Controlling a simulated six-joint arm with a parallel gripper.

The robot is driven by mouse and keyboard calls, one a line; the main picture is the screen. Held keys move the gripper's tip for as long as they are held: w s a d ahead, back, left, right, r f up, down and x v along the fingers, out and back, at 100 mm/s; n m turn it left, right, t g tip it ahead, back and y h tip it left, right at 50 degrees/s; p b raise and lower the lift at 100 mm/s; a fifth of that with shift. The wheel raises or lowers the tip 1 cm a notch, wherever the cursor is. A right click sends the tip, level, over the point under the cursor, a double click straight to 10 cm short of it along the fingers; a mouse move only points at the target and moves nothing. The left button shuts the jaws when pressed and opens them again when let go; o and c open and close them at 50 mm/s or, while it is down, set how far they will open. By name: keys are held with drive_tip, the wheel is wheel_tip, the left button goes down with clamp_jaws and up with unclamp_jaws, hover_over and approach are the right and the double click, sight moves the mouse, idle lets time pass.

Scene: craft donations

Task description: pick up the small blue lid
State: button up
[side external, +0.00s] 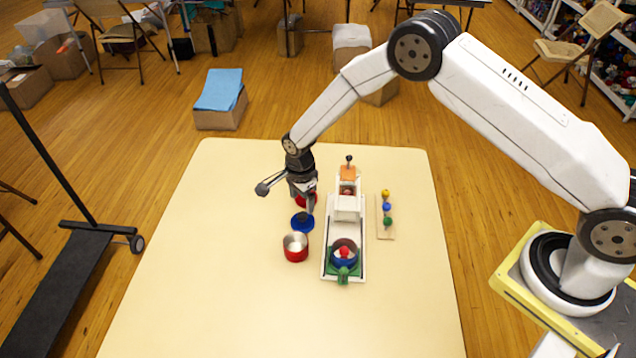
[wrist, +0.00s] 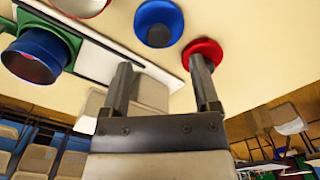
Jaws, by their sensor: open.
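The small blue lid (side external: 302,225) lies on the cream table, just behind the red pot (side external: 295,254). In the wrist view the blue lid (wrist: 158,24) is a round disc with a darker middle, just beyond the fingertips. My gripper (side external: 304,203) points down over the table right by the lid. In the wrist view its two fingers (wrist: 160,67) stand apart with nothing between them. A red lid (wrist: 203,50) lies beside the blue one, partly covered by one finger. In the side view the gripper hides part of the red lid (side external: 309,199).
A long white tray (side external: 329,262) to the right holds a blue pot (side external: 344,259) on green and other pieces. Beyond it lies a wooden strip (side external: 386,234) with coloured balls. The table's left and front (side external: 200,260) are clear.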

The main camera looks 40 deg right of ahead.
sight(302, 215)
drive_tip(key=shift+f, duration=0.1)
drive_tip(key=shift+s+a+f, duration=0.1)
drive_tip(key=shift+f, duration=2.4)
clamp_jaws()
